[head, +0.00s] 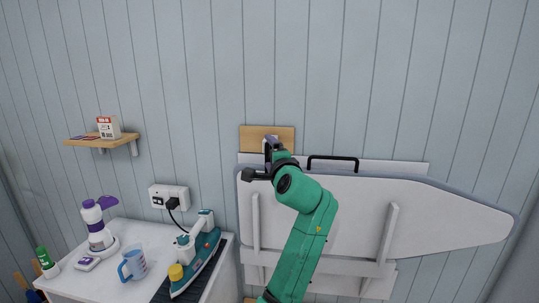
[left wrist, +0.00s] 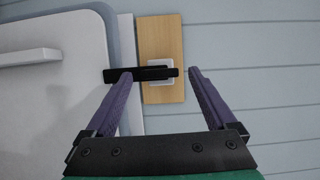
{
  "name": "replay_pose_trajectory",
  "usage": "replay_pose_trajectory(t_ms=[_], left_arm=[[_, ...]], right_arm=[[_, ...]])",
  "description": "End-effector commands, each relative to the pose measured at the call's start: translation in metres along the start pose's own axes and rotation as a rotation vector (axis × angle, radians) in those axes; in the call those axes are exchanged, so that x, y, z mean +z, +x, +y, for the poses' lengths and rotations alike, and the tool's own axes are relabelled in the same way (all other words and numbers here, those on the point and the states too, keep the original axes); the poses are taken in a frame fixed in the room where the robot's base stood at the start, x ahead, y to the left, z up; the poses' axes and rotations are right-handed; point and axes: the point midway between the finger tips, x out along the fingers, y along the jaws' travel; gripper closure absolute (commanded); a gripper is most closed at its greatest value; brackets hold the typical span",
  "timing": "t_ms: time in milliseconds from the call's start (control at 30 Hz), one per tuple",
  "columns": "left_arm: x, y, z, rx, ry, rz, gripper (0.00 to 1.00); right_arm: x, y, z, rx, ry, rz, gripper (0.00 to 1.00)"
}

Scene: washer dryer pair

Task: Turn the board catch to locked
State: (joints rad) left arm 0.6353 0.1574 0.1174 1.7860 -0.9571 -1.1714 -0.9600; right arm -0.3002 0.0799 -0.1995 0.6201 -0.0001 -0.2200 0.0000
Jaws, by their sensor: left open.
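The board catch is a black bar (left wrist: 155,74) on a small white base, mounted on a wooden plate (left wrist: 175,40). In the left wrist view the bar lies crosswise, its left end over the edge of the white ironing board (left wrist: 60,85). My left gripper (left wrist: 160,71) is open. Its left purple finger overlaps the bar near the left end; its right finger is just beyond the right end. I cannot tell whether either touches. In the head view my left gripper (head: 270,143) is at the wooden plate (head: 250,138) and mostly hides the catch. The ironing board (head: 335,215) hangs below. My right gripper is not in view.
A black handle (head: 332,158) stands at the board's top edge. A shelf (head: 88,142) and a socket (head: 168,197) are on the wall. The wall above is clear.

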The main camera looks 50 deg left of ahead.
Motion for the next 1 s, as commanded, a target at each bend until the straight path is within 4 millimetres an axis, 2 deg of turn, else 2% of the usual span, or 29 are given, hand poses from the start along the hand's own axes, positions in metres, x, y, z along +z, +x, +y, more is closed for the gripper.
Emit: replay_pose_trajectory(t_ms=[167, 400, 500, 633, 1000], left_arm=[[-0.001, -0.041, 0.006, 0.0, -0.003, 0.005, 0.1], [-0.001, -0.111, 0.005, 0.001, -0.004, 0.005, 0.1], [-0.001, -0.129, 0.003, 0.001, -0.003, 0.004, 0.1], [0.0, -0.138, 0.002, 0.002, -0.001, 0.001, 0.1], [0.0, -0.138, 0.001, 0.001, 0.0, 0.001, 0.1]], right_arm=[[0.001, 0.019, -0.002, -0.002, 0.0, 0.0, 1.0], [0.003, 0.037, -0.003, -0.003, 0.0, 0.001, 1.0], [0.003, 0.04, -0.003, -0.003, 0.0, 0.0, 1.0], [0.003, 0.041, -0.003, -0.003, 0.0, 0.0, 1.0], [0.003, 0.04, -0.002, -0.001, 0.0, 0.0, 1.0]])
